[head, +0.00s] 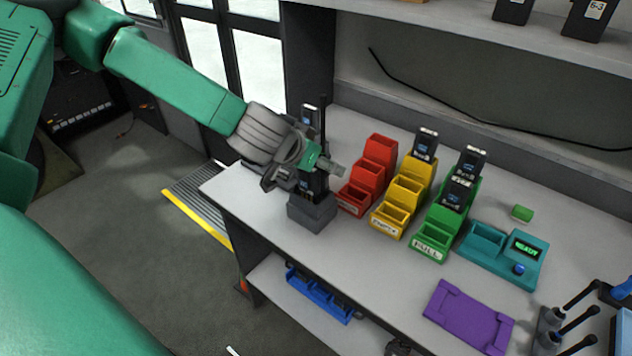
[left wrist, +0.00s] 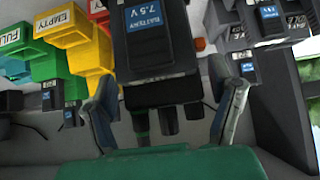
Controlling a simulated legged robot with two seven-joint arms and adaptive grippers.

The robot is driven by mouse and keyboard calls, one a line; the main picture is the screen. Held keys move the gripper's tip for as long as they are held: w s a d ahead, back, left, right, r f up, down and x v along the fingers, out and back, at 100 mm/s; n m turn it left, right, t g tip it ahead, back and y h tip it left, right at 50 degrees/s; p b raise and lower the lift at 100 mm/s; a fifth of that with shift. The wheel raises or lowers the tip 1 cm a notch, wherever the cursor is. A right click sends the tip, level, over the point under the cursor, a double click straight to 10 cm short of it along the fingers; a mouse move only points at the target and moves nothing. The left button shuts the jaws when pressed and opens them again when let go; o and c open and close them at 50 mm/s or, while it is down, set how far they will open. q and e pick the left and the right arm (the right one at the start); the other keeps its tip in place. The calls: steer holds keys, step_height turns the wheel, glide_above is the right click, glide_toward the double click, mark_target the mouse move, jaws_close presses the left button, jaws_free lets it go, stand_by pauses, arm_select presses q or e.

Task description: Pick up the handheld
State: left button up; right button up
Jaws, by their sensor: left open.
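The handheld (head: 313,188) is a black radio standing upright in a dark block-like base (head: 312,214) at the left end of the counter. My left gripper (head: 304,174) is at it and partly hides its body. In the left wrist view the handheld (left wrist: 155,60) fills the middle, with a blue "BATTERY 7.5 V" label facing the camera. My left gripper (left wrist: 165,112) is open, with one finger on each side of the handheld. Gaps show between the fingers and its body. My right gripper is in neither view.
Red (head: 378,158), yellow (head: 405,190) and green (head: 440,225) stepped bins stand to the right, some holding batteries. Further right are a teal charger (head: 500,252), a purple tray (head: 468,316) and upright black tools (head: 565,322). A shelf (head: 480,35) overhangs the back.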

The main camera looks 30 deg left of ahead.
arm_select(q)
steer(key=shift+w+f, duration=0.25)
steer(key=shift+f, duration=0.05)
steer(key=shift+a, duration=0.2)
steer(key=c, duration=1.7)
steer(key=shift+o, duration=0.2)
steer(key=shift+d, duration=0.1)
steer(key=shift+r, duration=0.1)
step_height(320, 180, up, 10)
steer(key=p, duration=0.2)
